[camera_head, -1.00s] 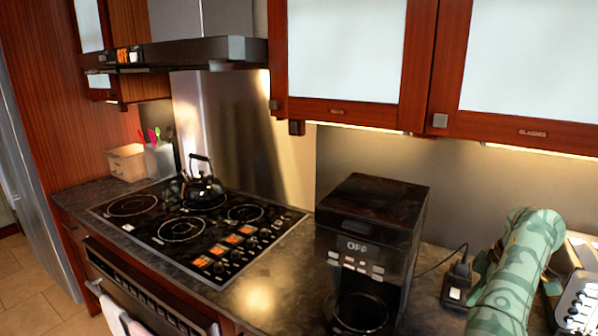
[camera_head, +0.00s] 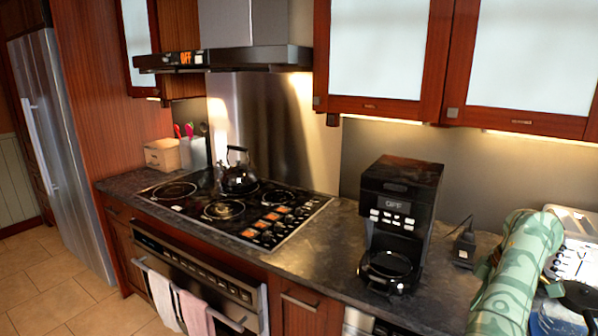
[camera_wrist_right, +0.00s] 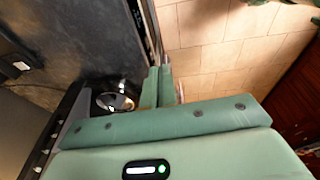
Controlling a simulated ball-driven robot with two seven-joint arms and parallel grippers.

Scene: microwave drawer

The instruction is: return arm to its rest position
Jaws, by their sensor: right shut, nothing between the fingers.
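My right arm (camera_head: 518,265), patterned in green, is at the right edge of the head view, beside and above the counter. Its gripper does not show there. In the right wrist view, my right gripper (camera_wrist_right: 160,87) has its two green fingers together with nothing between them. The fingers are near the dark counter's edge (camera_wrist_right: 140,28), with tiled floor beyond. My left arm and gripper are out of view.
A black coffee maker (camera_head: 398,220) stands on the counter (camera_head: 320,240), left of my right arm. A kettle (camera_head: 238,175) sits on the cooktop (camera_head: 180,208). Towels (camera_head: 180,305) hang on the oven handle. The tiled floor (camera_head: 50,270) is clear at the left.

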